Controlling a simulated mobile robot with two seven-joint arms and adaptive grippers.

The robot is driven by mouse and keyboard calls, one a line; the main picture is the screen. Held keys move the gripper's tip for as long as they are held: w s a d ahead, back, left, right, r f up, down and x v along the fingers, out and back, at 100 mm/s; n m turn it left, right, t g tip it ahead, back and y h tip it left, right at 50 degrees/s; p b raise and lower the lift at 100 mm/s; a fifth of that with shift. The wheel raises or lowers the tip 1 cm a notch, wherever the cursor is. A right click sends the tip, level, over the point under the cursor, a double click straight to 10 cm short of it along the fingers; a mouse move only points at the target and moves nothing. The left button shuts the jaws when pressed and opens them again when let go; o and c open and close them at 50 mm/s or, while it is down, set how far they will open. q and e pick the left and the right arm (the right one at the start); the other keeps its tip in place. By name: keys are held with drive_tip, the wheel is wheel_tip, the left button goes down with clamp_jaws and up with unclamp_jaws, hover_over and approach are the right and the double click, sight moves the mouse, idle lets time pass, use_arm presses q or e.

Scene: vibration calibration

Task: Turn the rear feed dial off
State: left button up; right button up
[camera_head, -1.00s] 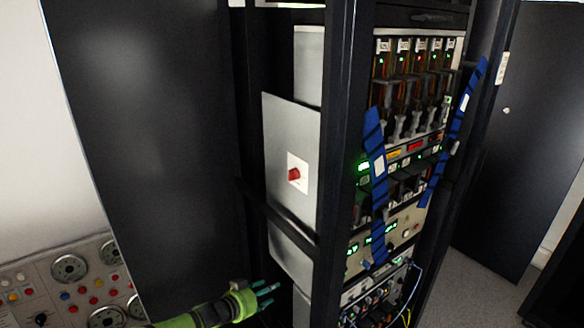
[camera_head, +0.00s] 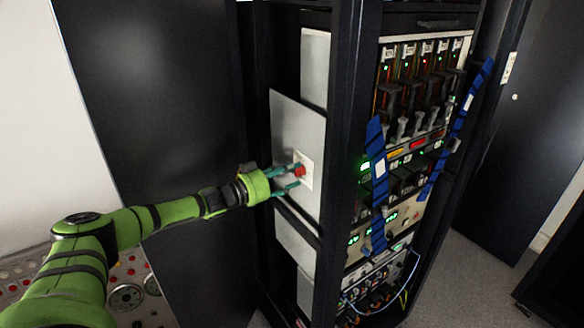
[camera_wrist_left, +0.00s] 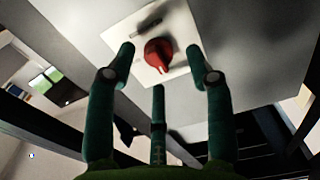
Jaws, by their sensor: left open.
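The red feed dial (camera_head: 300,170) sits on a small white plate (camera_head: 307,182) on the grey side panel (camera_head: 290,120) of the rack. In the left wrist view the red dial (camera_wrist_left: 159,54) has a pointed ridge and lies just ahead of the fingertips. My left gripper (camera_head: 289,178) is open in front of the dial, and its teal fingers (camera_wrist_left: 162,66) spread around it from the sides and below. They look apart from the dial, though contact is hard to tell. My right gripper does not show.
The black rack frame post (camera_head: 338,150) stands right of the panel, with a crossbar (camera_head: 297,222) below the dial. A dark door panel (camera_head: 160,100) stands at left. Blue straps (camera_head: 377,180) hang on the rack front. A control panel (camera_head: 128,270) lies lower left.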

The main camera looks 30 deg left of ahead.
use_arm(q)
drive_tip(key=shift+w+d, duration=0.25)
drive_tip(key=shift+w, duration=0.3)
clamp_jaws()
